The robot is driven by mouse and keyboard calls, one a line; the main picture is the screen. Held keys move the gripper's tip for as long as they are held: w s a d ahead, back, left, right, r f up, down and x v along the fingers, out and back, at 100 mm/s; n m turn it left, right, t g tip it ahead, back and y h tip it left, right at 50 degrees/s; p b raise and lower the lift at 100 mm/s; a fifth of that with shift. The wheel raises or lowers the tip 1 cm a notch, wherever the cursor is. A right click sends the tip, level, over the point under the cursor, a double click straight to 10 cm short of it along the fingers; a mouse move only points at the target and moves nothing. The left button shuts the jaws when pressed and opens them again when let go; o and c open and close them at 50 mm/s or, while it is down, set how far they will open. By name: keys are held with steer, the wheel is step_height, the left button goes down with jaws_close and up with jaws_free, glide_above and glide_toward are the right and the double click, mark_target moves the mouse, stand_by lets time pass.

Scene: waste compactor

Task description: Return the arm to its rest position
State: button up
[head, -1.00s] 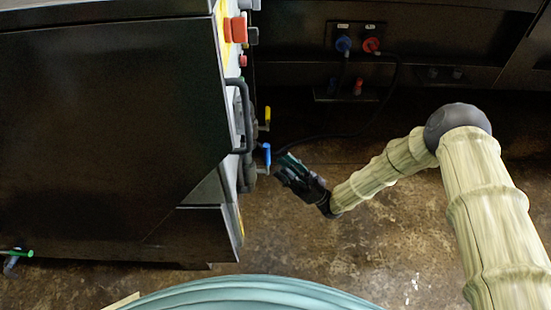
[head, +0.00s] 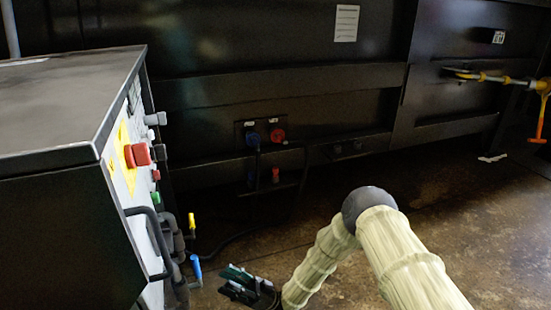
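My gripper (head: 236,283) shows low in the head view, left of the bottom middle. It is dark with greenish finger pads. My arm (head: 365,247), in a pale ribbed sleeve with a dark elbow, bends from the lower right over to it. The gripper points left, toward the blue-handled valve (head: 196,269) on the cabinet side, with a visible gap between them. Nothing shows in the fingers. The fingers are small and seen at an angle, so their opening is unclear.
The dark compactor wall (head: 300,95) holds blue and red sockets, with a cable near the floor. Brown floor (head: 460,225) is open at right.

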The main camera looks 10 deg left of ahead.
steer(key=s+d+f+m+t+h+p, duration=0.2)
steer(key=d+f+m+t+h+p, duration=0.1)
steer(key=d+f+m+t+h, duration=0.5)
steer(key=s+d+f+m+t+h+p, duration=0.2)
steer(key=d+f+m+t+h+p, duration=0.15)
steer(key=d+f+m+h, duration=0.45)
steer(key=s+d+r+m+g+h+p, duration=0.1)
steer(key=s+d+r+g+h, duration=0.15)
steer(key=s+d, duration=0.55)
steer(key=s+d+r+m+g+h+p, duration=0.15)
steer(key=s+d+h, duration=0.25)
steer(key=s+d, duration=0.5)
steer(key=s+d+r+m+g+h+p, duration=0.1)
steer(key=s+d+r+m+g+h, duration=0.2)
steer(key=s+d, duration=0.5)
step_height(320, 180, up, 36)
steer(key=n+p, duration=0.1)
steer(key=p, duration=3.6)
steer(key=shift+w+a+t+h, duration=0.15)
steer(key=shift+a+t+h, duration=0.2)
steer(key=shift+h, duration=0.1)
